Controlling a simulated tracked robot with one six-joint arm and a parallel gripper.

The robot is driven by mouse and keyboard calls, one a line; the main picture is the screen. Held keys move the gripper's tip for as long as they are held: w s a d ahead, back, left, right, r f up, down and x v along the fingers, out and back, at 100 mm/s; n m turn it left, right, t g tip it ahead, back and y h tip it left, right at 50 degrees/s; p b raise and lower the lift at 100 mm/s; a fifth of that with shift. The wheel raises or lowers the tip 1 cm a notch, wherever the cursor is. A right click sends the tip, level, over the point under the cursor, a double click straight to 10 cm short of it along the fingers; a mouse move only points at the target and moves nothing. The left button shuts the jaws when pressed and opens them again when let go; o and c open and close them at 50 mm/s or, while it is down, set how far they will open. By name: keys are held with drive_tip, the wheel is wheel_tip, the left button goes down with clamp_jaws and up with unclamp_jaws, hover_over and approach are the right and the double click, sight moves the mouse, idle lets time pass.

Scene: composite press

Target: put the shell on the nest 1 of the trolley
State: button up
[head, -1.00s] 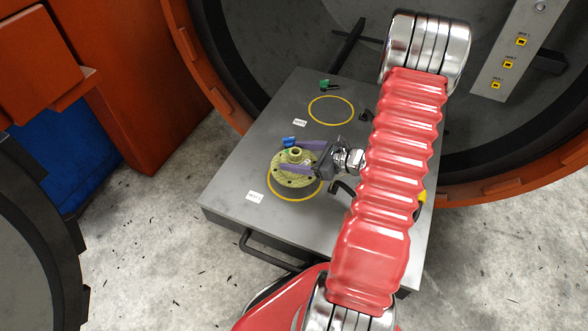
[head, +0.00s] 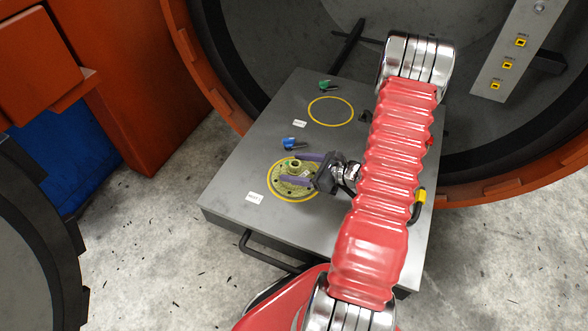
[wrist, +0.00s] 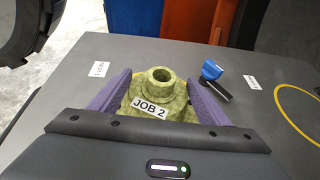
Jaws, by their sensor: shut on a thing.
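The shell (head: 297,168) is a yellow-green flanged part with a raised hollow neck and bolt holes. It sits within the near yellow ring on the grey trolley (head: 236,166), beside a nest label whose text is too small to read. In the wrist view the shell (wrist: 160,88) carries a "JOB 2" label. My gripper (head: 304,167) has its two purple fingers shut on the shell from either side, coming in from the right. Whether the shell's underside touches the trolley top is hidden.
A second yellow ring (head: 331,111) lies empty farther back on the trolley. A blue clamp (head: 292,144) stands behind the shell and a green clamp (head: 327,85) by the far ring. An orange-rimmed round opening (head: 490,190) is behind the trolley.

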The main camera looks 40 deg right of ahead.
drive_tip(key=shift+f, duration=0.1)
drive_tip(key=o, duration=1.3)
drive_tip(key=shift+c, duration=0.2)
drive_tip(key=v, duration=1.2)
drive_tip(key=shift+f, duration=0.1)
